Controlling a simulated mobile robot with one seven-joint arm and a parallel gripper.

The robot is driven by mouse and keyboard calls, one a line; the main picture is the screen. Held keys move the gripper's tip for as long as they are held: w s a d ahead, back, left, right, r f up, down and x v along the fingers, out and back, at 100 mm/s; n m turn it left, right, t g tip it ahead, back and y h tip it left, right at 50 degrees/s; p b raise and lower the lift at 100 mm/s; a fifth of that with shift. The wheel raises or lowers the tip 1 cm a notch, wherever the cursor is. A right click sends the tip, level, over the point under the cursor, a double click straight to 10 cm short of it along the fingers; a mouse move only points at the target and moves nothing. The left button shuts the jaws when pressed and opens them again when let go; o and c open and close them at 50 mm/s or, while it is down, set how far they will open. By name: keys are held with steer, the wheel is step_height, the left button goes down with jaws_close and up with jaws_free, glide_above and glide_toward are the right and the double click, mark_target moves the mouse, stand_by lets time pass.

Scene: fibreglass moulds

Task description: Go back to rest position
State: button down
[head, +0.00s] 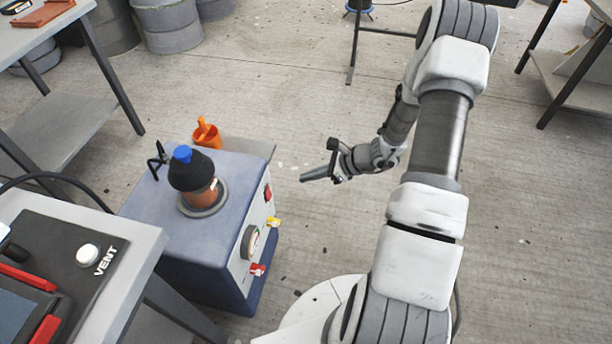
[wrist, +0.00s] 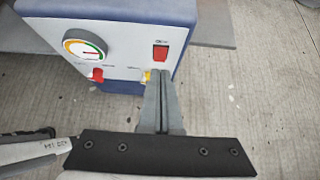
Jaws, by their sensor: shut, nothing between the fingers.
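My gripper (head: 318,174) is shut and empty, held in the air over the concrete floor to the right of a blue-grey machine. In the wrist view its two fingers (wrist: 162,103) lie together, pointing toward the machine's front panel, and overlap the panel's lower edge in the picture. My arm reaches up and bends back down on the right of the head view. The machine (head: 228,170) has a white front panel with a round gauge (wrist: 86,48), a red switch (wrist: 160,52), a red valve handle (wrist: 97,74) and a yellow one (wrist: 147,76). No finger visibly grips a handle.
A bench with a VENT button (head: 89,252) is at lower left. Tables stand at upper left and upper right (head: 570,80). Floor around my gripper is clear.

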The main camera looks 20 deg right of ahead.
stand_by(0.3)
steer(key=s+a+r+n+g+h, duration=0.1)
steer(key=s+a+r+n+g, duration=0.2)
steer(key=r+n, duration=0.5)
steer(key=s+a+r+n+h, duration=0.15)
steer(key=a+r+n, duration=0.25)
steer(key=r, duration=0.8)
steer(key=s+r+n+t+h, duration=0.3)
steer(key=s+r+n+h, duration=0.3)
steer(key=s+r+n, duration=0.85)
step_height(320, 180, up, 19)
steer(key=s+m+p, duration=0.2)
steer(key=p, duration=1.6)
steer(key=shift+s+d, duration=0.15)
steer(key=shift+s, duration=0.05)
steer(key=shift+r, duration=0.1)
